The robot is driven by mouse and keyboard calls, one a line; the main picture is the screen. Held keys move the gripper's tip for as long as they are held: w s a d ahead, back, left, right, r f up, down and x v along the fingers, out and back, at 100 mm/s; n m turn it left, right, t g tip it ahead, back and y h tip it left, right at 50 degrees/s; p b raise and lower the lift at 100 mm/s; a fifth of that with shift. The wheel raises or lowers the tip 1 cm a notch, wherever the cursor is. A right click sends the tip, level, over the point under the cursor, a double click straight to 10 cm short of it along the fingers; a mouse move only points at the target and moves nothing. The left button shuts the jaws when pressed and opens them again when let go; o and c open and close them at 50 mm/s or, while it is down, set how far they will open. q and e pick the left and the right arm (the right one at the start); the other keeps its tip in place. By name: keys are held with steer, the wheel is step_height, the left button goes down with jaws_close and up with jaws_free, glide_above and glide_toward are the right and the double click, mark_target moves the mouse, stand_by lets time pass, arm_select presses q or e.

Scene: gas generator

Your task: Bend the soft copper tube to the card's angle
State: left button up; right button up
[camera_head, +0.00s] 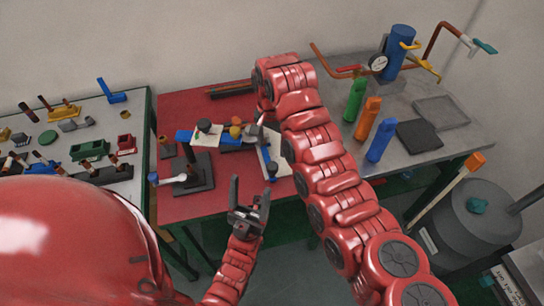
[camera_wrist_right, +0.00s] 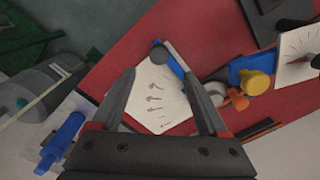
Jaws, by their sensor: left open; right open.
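A white card (camera_wrist_right: 160,108) with several small dark curved marks lies on the red mat; it also shows in the head view (camera_head: 272,160), partly behind my right arm. My right gripper (camera_wrist_right: 158,75) is open and empty over this card. In the head view my right gripper (camera_head: 259,124) is small and partly hidden. A blue tool with a yellow knob (camera_wrist_right: 257,83) and an orange knob (camera_wrist_right: 236,99) is beside it, next to a white dial plate (camera_wrist_right: 300,55). My left gripper (camera_head: 250,205) is open and empty near the table's front edge. I cannot pick out the soft copper tube.
A dark stand (camera_head: 193,178) is on the mat's left. Green (camera_head: 355,98), orange (camera_head: 368,117) and blue (camera_head: 381,139) cylinders stand right of my arm, near a gauge and copper-coloured pipes (camera_head: 348,71). A left table (camera_head: 62,165) holds several small tools.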

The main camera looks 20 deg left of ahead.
step_height(320, 180, up, 8)
steer(key=shift+f+b, duration=0.25)
steer(key=shift+b, duration=0.15)
stand_by(0.3)
